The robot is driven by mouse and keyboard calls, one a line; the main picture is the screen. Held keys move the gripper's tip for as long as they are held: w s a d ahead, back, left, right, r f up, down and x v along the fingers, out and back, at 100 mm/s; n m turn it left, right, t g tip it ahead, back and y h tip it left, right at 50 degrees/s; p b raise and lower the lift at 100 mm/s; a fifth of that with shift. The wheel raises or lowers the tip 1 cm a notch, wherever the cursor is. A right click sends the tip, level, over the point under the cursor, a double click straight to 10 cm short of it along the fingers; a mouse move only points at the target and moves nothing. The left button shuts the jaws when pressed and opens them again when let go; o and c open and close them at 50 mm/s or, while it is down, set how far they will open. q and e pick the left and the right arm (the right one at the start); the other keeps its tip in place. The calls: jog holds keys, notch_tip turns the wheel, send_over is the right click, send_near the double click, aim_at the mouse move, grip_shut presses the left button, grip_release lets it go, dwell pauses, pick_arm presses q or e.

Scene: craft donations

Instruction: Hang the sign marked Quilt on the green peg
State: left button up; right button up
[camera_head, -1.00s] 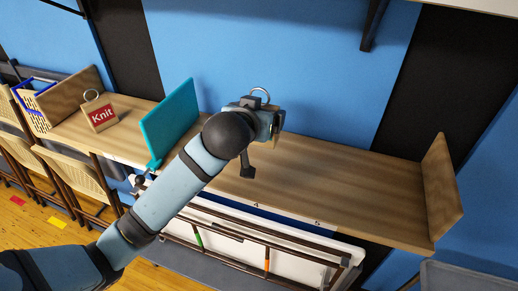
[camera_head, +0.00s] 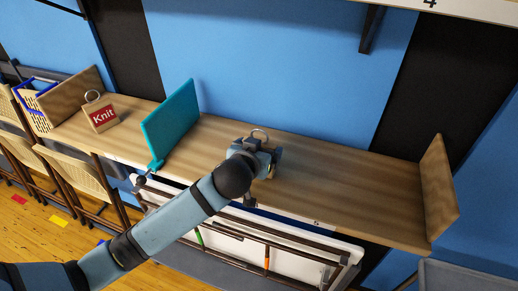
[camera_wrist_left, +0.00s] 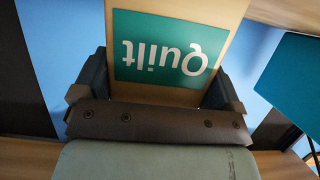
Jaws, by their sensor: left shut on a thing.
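The Quilt sign (camera_wrist_left: 178,95) is a pale wooden tag with a green label and white letters, upside down in the left wrist view. My left gripper (camera_wrist_left: 158,90) is shut on it, one finger at each side. In the head view my left gripper (camera_head: 262,148) is over the wooden shelf, and the sign's metal ring (camera_head: 260,133) shows above it. My arm hides most of the sign there. A small green upright piece (camera_head: 199,237) shows on the dark rail below the shelf; I cannot tell whether it is the green peg. My right gripper is not in view.
A teal panel (camera_head: 172,122) stands on the shelf (camera_head: 330,185) left of my gripper. The Knit sign (camera_head: 102,115) stands farther left. A wooden end board (camera_head: 440,192) closes the right end. A small orange piece (camera_head: 267,258) is on the lower rail. The shelf's right half is clear.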

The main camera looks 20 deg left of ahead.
pick_arm(q)
jog(key=shift+f, duration=0.2)
jog(key=o, duration=0.8)
jog(key=shift+r, duration=0.1)
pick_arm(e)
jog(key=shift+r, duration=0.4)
pick_arm(q)
jog(key=b+v, duration=0.1)
jog(key=v, duration=0.2)
jog(key=b+v, duration=0.1)
jog(key=v, duration=0.1)
jog(key=shift+s+f+b, duration=0.25)
jog(key=shift+f+b, duration=0.05)
jog(key=v, duration=0.8)
jog(key=shift+s+r+b, duration=0.15)
jog(key=shift+r+b, duration=0.2)
jog(key=shift+r, duration=0.05)
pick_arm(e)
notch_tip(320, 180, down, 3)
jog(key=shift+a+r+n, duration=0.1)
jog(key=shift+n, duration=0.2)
